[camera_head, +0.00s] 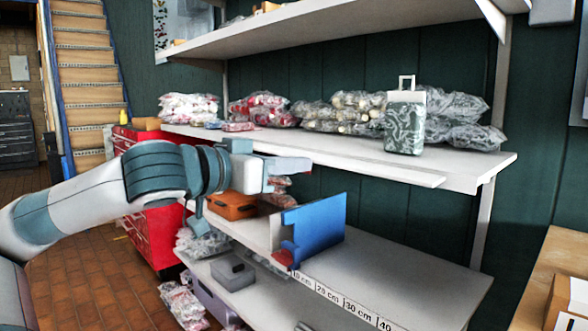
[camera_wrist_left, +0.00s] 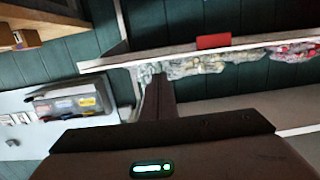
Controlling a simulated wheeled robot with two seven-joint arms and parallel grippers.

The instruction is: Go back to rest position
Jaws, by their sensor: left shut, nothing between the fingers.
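My left arm comes in from the left in the head view, and its gripper (camera_head: 290,165) hangs in front of the shelf unit, between the upper and lower boards. Its fingers are shut with nothing between them. In the left wrist view the dark closed fingers (camera_wrist_left: 158,100) stick up above the dark gripper body. No held object shows in either view. My right arm and gripper are not in view.
The middle shelf (camera_head: 460,172) holds bagged goods (camera_head: 350,112) and a patterned green case (camera_head: 405,122). A blue panel (camera_head: 318,225) and an orange-brown box (camera_head: 231,205) stand on the lower shelf (camera_head: 405,270). A red cabinet (camera_head: 155,235) is behind my arm. Tiled floor (camera_head: 85,275) lies left.

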